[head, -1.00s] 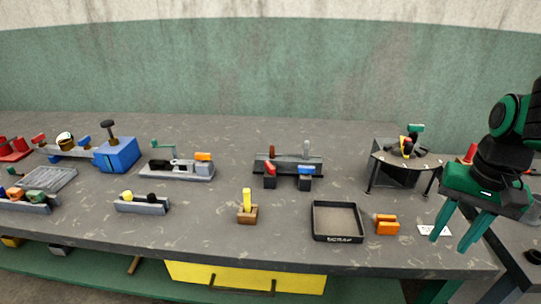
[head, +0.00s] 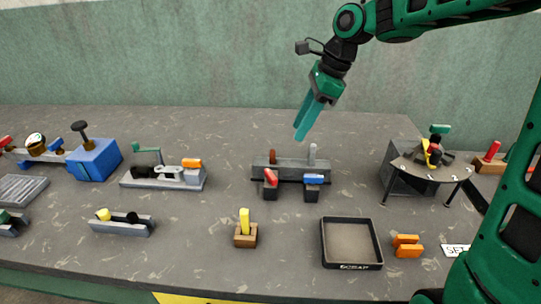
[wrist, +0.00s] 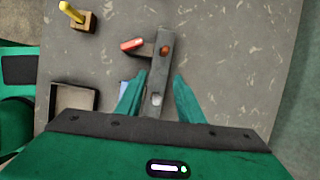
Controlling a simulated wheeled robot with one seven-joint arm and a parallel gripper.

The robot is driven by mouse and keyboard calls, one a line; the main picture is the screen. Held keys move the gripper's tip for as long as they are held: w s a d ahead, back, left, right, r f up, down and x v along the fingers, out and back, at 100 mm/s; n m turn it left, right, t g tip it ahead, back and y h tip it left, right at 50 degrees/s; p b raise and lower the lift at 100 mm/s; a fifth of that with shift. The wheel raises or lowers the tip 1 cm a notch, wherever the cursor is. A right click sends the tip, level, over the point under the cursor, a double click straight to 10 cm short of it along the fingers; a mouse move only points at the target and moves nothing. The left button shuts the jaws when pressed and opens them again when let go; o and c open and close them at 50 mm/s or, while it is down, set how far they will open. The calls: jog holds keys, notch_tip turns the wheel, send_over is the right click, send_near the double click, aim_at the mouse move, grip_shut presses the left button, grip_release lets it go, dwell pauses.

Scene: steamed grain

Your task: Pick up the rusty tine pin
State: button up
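The rusty tine pin (head: 272,156) is a short brown-orange peg standing upright at the left end of a long grey block (head: 292,168). A grey pin (head: 312,153) stands at the block's right end. My gripper (head: 301,130) is above and behind the block, pointing down and tilted. In the wrist view my gripper (wrist: 161,77) is open, its fingertips apart with nothing between them but the block below. There the rusty pin (wrist: 165,50) shows beyond the fingertips, and the grey pin (wrist: 156,99) lies between the fingers in the picture.
A red-handled piece (head: 270,178) and a blue-handled piece (head: 313,180) stand before the block. A yellow peg on a wooden base (head: 245,233), a black scrap tray (head: 351,258) and orange blocks (head: 407,246) are nearer. A small stand (head: 445,171) is to the right. Table behind the block is clear.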

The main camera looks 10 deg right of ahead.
aim_at(277, 161)
jog(key=shift+m, duration=0.3)
jog(key=x, duration=0.3)
jog(key=a+x, duration=0.1)
jog(key=x, duration=0.3)
jog(key=w+a+r+x, duration=0.1)
jog(key=x, duration=0.3)
jog(key=shift+w+a+f, duration=0.1)
jog(key=shift+f, duration=0.1)
grip_shut()
